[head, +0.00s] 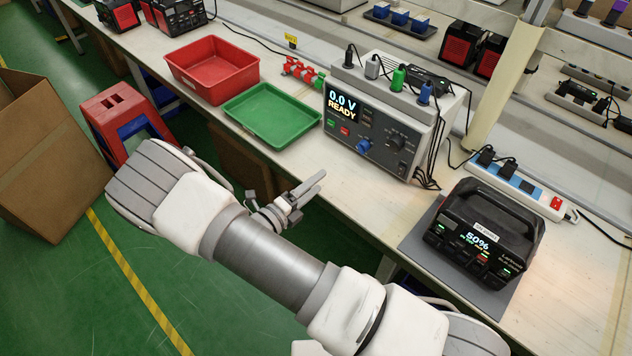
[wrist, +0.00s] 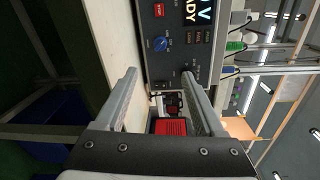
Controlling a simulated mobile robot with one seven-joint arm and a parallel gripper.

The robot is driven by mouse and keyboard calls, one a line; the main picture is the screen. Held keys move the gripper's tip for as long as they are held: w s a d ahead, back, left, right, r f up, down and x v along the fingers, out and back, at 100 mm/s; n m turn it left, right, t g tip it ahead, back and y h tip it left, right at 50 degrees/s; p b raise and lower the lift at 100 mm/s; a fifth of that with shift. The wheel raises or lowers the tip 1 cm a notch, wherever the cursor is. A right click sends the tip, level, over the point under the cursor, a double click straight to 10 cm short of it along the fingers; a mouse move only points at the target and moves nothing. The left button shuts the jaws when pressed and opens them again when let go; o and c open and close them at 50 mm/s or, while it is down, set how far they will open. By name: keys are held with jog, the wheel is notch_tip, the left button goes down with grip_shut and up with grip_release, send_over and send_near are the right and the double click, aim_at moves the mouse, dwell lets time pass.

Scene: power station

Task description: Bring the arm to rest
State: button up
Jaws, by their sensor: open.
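My arm reaches across the lower middle of the head view, in front of the bench. My gripper (head: 308,188) is near the bench's front edge, below the green tray and left of the tester. Its two fingers are apart, and I see nothing between them. In the wrist view my gripper (wrist: 165,95) shows two separated fingers pointing toward the tester. The tester (head: 375,125) has a display reading 0.0 V READY; part of its front panel also shows in the wrist view (wrist: 172,50).
A red tray (head: 212,55) and a green tray (head: 272,122) sit on the bench (head: 375,215). A black power unit (head: 484,245) showing 50% stands on a grey mat at right. A power strip (head: 515,180) lies behind it. A cardboard box (head: 45,150) is on the floor at left.

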jog(key=s+d+r+m+g+y, duration=0.2)
jog(key=s+d+r+m+g, duration=0.3)
jog(key=r+m, duration=0.55)
jog(key=s+d+r+m+g+y, duration=0.2)
jog(key=s+d+r+m+g, duration=0.2)
jog(key=d+r+m+g, duration=0.65)
jog(key=s+a+r+m+t+y+p, duration=0.1)
jog(key=s+a+r+m+t+y, duration=0.2)
jog(key=m, duration=1.9)
jog(key=s+r+t+y, duration=0.5)
jog(key=s+r+t, duration=0.1)
jog(key=s+r, duration=0.3)
jog(key=shift+p, duration=0.4)
